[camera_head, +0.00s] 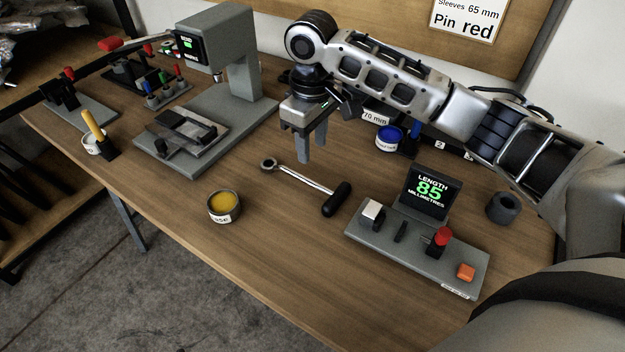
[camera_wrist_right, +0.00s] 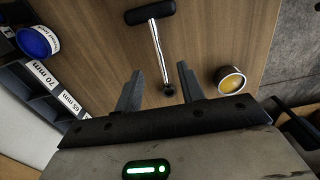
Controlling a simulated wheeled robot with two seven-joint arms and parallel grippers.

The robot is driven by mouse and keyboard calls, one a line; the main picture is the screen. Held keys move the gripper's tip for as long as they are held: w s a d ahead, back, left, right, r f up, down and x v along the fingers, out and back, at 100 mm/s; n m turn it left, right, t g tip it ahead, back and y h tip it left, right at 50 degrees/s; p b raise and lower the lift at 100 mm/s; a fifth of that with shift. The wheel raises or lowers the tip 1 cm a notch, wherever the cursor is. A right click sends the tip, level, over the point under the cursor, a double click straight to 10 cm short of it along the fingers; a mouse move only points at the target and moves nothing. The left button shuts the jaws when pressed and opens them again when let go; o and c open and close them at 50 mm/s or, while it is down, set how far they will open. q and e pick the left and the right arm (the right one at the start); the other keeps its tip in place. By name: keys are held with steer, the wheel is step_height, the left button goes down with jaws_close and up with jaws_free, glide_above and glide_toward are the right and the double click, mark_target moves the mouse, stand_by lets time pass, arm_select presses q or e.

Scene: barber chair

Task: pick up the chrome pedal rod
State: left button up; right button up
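The chrome pedal rod (camera_head: 304,179) lies flat on the wooden table near the middle in the head view. It has a dark ring end at the upper left and a black grip-like pedal at the lower right. My right gripper (camera_head: 311,154) is open and empty, pointing down above the table, just behind the rod. In the right wrist view the rod (camera_wrist_right: 159,48) runs from the black pedal at the top to its ring end. That ring end shows between the open fingers of the right gripper (camera_wrist_right: 162,77), and nothing is gripped. My left gripper is not in view.
A yellow-filled tin (camera_head: 224,206) stands left of the rod. A grey length gauge (camera_head: 400,250) with a screen reading 85 is at the right. A grey press (camera_head: 220,100) stands behind left. A blue-filled tin (camera_head: 389,137) and a dark cylinder (camera_head: 503,208) are further right.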

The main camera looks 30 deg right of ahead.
glide_above(316, 183)
steer(key=f, duration=0.6)
steer(key=shift+w+a+f, duration=0.1)
steer(key=shift+w+a, duration=0.05)
steer(key=shift+a, duration=0.2)
steer(key=f, duration=0.5)
steer(key=shift+s+d+f, duration=0.1)
steer(key=shift+s+d, duration=0.15)
steer(key=shift+d, duration=0.1)
jaws_close()
